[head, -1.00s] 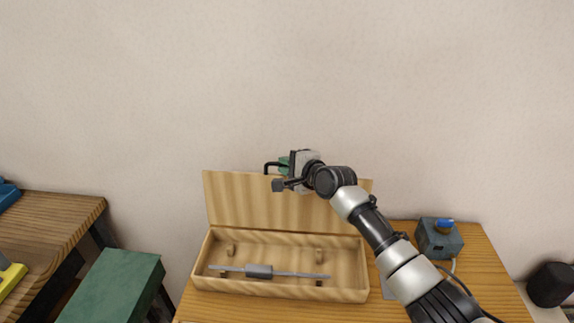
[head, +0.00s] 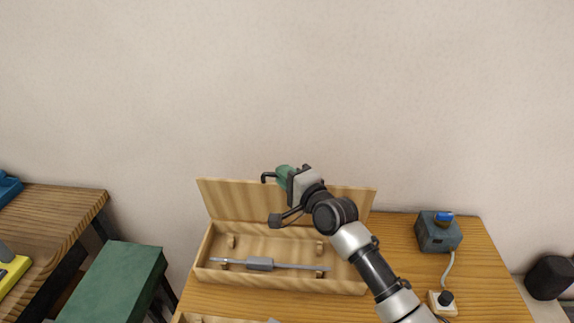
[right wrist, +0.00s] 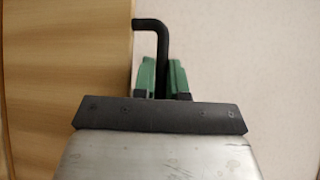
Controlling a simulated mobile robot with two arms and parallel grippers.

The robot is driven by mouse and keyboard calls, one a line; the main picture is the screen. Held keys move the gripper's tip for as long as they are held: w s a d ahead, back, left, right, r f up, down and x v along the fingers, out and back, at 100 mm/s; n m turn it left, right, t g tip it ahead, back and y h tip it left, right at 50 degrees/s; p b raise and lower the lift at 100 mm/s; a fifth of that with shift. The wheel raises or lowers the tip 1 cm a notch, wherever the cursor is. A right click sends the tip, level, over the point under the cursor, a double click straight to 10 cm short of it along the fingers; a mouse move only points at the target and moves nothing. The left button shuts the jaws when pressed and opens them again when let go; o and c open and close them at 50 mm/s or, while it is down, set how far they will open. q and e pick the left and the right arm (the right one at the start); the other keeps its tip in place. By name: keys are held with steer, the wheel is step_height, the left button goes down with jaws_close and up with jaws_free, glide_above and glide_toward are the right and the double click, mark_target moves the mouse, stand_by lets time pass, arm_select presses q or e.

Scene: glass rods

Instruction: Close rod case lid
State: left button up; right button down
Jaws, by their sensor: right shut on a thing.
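A grey rod with a thicker middle block (head: 260,264) lies inside the case. My right gripper (head: 284,176) is at the lid's top edge, its green fingers shut on a black bent rod (head: 266,176). In the right wrist view the black bent rod (right wrist: 161,50) rises between the green fingers (right wrist: 161,78), its bent end pointing left to the edge of the lid (right wrist: 65,80). I cannot tell whether it touches. My left gripper is out of view.
A grey box with a blue top (head: 439,232) and a cable to a pale socket block (head: 442,303) stand on the wooden table (head: 485,280) right of the case. Another wooden edge shows at the bottom. A green stool (head: 115,285) is left. The wall is behind.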

steer(key=s+b, duration=0.1)
steer(key=s, duration=0.1)
steer(key=s+f+n+t+y+b, duration=0.1)
steer(key=s+f+n+b, duration=0.1)
steer(key=s+b, duration=0.1)
steer(key=shift+s+y, duration=0.3)
steer(key=shift+r, duration=0.1)
steer(key=c, duration=1.4)
jaws_free()
steer(key=shift+c, duration=0.2)
steer(key=b+v, duration=0.2)
steer(key=v, duration=0.8)
steer(key=shift+s+d+f, duration=0.2)
steer(key=shift+s+f, duration=0.1)
